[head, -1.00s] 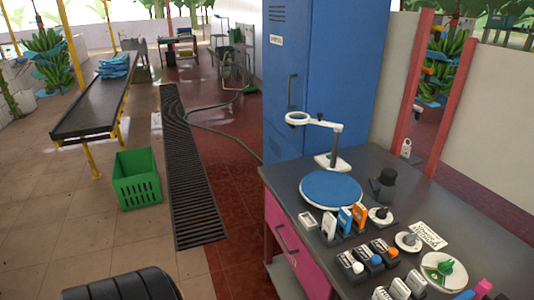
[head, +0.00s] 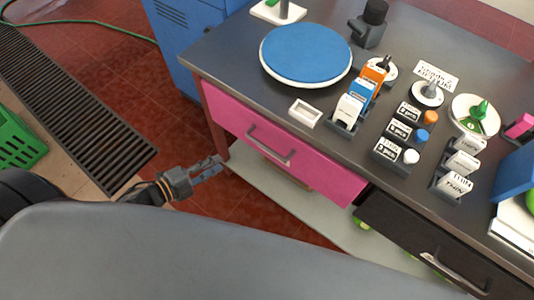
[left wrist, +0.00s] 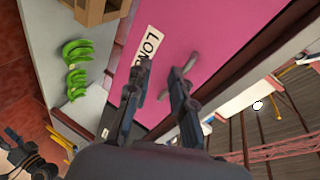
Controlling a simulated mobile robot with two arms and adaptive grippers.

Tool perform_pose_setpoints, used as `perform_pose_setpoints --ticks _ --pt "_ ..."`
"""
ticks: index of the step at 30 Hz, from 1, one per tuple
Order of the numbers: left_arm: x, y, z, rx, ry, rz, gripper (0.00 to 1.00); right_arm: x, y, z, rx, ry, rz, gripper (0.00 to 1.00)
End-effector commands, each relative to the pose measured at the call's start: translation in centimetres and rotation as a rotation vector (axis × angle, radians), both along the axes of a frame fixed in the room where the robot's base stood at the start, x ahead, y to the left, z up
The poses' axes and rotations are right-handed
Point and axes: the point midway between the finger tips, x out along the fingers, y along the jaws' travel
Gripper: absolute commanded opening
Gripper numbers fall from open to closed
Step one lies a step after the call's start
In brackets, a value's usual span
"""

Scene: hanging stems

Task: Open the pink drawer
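The pink drawer (head: 325,172) sits under the dark worktop in the head view and looks shut. Its grey bar handle (head: 270,146) is on the front. My left gripper (head: 212,167) is left of the drawer front, apart from the handle in this view. In the left wrist view, my left gripper (left wrist: 160,72) is open and empty, its fingers pointing at the pink front (left wrist: 180,25). A white label (left wrist: 145,52) lies by one finger, and the handle (left wrist: 192,65) shows near the other. A dark jointed part, possibly my right gripper (left wrist: 22,145), shows lower left, its state unclear.
A black drawer (head: 400,232) is right of the pink one. The worktop (head: 225,62) holds a blue round pad (head: 306,52), a small white tray (head: 304,113) and several labelled holders. A pale lower shelf (head: 255,178) runs beneath. A blue cabinet (head: 190,40) stands behind.

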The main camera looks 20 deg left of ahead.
Motion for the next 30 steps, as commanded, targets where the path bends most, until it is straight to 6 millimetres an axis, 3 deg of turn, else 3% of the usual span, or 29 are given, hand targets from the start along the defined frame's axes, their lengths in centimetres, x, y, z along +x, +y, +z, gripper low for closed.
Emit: perform_pose_setpoints --ticks 1,3,9,14,30 --pt "-0.3 -1.4 1.1 0.018 -0.058 -0.075 0.22 -0.2 -0.3 -1.2 -0.004 0.003 -0.001 0.52" --pt "-0.6 -2.9 2.9 0.036 -0.122 -0.151 0.22 -0.3 -0.5 -1.6 -0.006 0.005 -0.003 0.52" --pt "-0.9 -4.9 5.1 0.052 -0.197 -0.235 0.22 -0.8 -0.9 -1.8 -0.012 0.012 -0.001 0.52" --pt "0.5 -6.0 5.0 0.053 -0.201 -0.234 0.22 -0.9 -1.3 -1.6 -0.016 0.013 0.001 0.52" --pt "7.3 -12.3 3.2 0.050 -0.197 -0.230 0.22 -0.5 -0.6 -0.9 -0.008 0.007 0.004 0.52"
